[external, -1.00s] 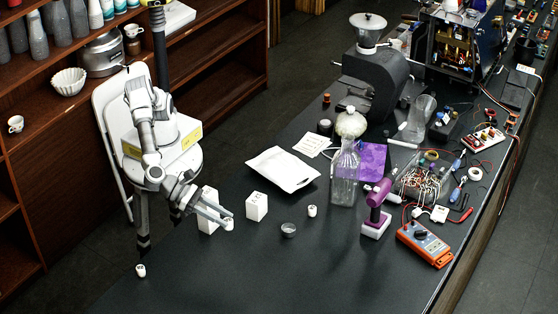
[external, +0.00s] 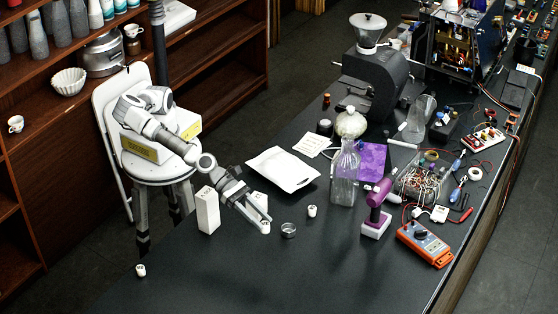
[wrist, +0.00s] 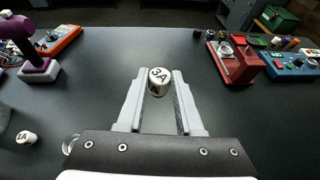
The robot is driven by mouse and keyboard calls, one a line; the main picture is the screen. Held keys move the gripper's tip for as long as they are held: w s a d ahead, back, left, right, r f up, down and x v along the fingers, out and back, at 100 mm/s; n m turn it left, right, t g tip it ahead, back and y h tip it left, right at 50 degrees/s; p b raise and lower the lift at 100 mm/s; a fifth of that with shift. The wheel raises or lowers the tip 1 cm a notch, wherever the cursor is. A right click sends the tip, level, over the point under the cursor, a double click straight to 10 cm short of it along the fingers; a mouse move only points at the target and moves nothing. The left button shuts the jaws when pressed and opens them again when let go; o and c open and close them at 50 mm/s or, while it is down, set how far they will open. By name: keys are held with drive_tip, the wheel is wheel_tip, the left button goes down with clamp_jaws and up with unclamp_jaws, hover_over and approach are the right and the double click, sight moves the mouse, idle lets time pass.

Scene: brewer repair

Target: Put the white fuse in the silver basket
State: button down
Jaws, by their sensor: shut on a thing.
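My gripper (external: 264,226) is shut on a white fuse (wrist: 158,82), a short white cylinder with dark "3A" lettering held between the fingertips in the wrist view. In the external view the held fuse (external: 265,227) is at the fingertips, just left of the silver basket. A second white fuse (external: 312,211) stands right of the basket; another (external: 140,270) is at the table's left edge.
The table's front is clear.

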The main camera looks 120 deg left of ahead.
drive_tip(key=s+a+r+m+g+h+p, duration=0.2)
drive_tip(key=a+m+h+p, duration=0.15)
drive_tip(key=a, duration=0.65)
drive_tip(key=s+a+r+m+g+h+p, duration=0.1)
drive_tip(key=a+r+m+g+h+p, duration=0.2)
drive_tip(key=a, duration=0.8)
drive_tip(key=t+h, duration=0.1)
hover_over(288, 231)
wheel_tip(288, 231, down, 11)
drive_tip(key=shift+m, duration=0.45)
drive_tip(key=shift+s+a+f+b, duration=0.15)
drive_tip(key=shift+f+b, duration=0.6)
drive_tip(key=shift+f, duration=1.2)
drive_tip(key=shift+s+a+f+b, duration=0.15)
drive_tip(key=shift+f+b, duration=0.6)
drive_tip(key=shift+f, duration=1.15)
drive_tip(key=shift+s+a+f+b, duration=0.15)
drive_tip(key=shift+f+b, duration=0.6)
drive_tip(key=shift+f, duration=1.2)
drive_tip(key=shift+c, duration=2.4)
unclamp_jaws()
